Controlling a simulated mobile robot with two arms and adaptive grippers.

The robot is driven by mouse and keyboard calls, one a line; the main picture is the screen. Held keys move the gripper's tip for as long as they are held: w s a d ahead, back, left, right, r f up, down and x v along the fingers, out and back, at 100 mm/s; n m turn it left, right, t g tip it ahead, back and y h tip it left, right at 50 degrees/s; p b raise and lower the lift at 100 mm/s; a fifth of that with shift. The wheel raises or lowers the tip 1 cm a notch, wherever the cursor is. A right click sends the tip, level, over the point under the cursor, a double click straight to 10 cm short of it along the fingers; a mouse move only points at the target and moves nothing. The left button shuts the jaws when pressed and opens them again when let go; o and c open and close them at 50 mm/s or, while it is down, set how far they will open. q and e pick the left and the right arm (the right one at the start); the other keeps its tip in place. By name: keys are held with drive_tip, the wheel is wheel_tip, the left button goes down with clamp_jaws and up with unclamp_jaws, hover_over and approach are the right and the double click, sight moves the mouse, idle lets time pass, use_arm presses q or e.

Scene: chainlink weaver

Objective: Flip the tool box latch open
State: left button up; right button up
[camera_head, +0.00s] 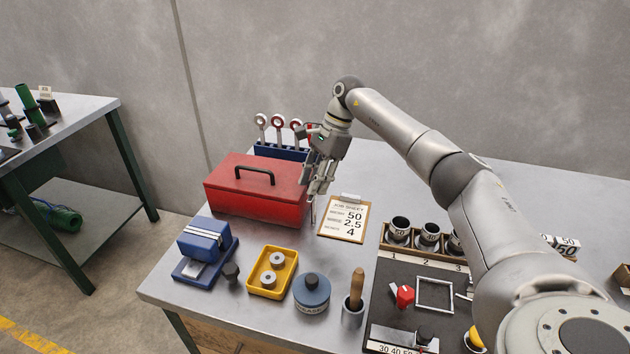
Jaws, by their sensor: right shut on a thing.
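The red tool box (250,200) stands on the workbench with its lid down and a dark handle on top. I cannot make out its latch; it may be hidden or too small to see. My right gripper (316,190) points down just beside the right end of the box. It is shut on a thin, slender tool (313,211) that reaches down below the fingers, close to the box's right end. I cannot tell whether the tool touches the box. My left gripper is not in view.
A clipboard (343,218) lies just right of the gripper. Ring-ended tools (278,122) stand in a blue rack behind the box. A blue block (204,240), yellow tray (272,290), round container (311,291) and cup (353,313) stand in front.

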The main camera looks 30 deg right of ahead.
drive_tip(key=shift+r, duration=0.1)
drive_tip(key=o, duration=1)
drive_tip(key=v, duration=1.2)
drive_tip(key=shift+w, duration=0.1)
